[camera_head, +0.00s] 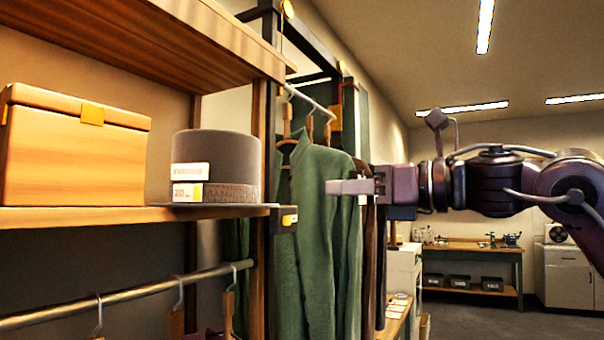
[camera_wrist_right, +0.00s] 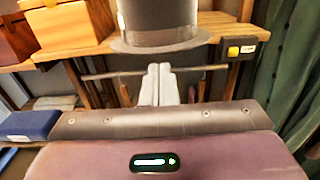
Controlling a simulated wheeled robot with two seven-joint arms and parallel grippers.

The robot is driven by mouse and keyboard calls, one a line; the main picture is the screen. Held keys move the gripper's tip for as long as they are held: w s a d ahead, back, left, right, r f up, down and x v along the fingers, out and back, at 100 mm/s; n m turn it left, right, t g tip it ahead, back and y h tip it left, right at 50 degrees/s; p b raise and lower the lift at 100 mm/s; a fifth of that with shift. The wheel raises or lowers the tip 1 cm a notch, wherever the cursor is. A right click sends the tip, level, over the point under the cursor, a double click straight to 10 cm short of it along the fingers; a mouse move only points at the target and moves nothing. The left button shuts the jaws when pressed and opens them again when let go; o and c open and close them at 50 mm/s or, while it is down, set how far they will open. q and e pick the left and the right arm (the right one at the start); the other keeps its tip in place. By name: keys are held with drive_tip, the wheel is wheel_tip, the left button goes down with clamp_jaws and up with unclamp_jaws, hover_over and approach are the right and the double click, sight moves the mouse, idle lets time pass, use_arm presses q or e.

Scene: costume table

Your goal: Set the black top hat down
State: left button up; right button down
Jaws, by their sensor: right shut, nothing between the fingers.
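The black top hat (camera_head: 217,160) stands upright on the wooden shelf, near the shelf's right end, with a paper label on its front. It also shows in the right wrist view (camera_wrist_right: 158,22), brim down on the shelf edge, with its top cut off by the frame. My right gripper (camera_head: 332,187) is to the right of the hat, apart from it, with its fingers together and nothing between them. In the right wrist view its fingertips (camera_wrist_right: 159,70) appear just below the hat's brim. My left gripper is not in view.
A wooden box (camera_head: 72,150) stands on the shelf (camera_head: 100,216) left of the hat. A green coat (camera_head: 318,235) hangs behind my right gripper. A rail with hangers (camera_head: 125,297) runs below the shelf. A workbench (camera_head: 470,248) stands far back.

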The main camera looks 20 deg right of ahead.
sight(251, 190)
drive_tip(key=p+x, duration=0.5)
drive_tip(key=x, duration=0.8)
drive_tip(key=shift+a+r+p, duration=0.1)
drive_tip(key=shift+p, duration=0.25)
drive_tip(key=shift+w+a, duration=0.25)
drive_tip(key=shift+w, duration=0.1)
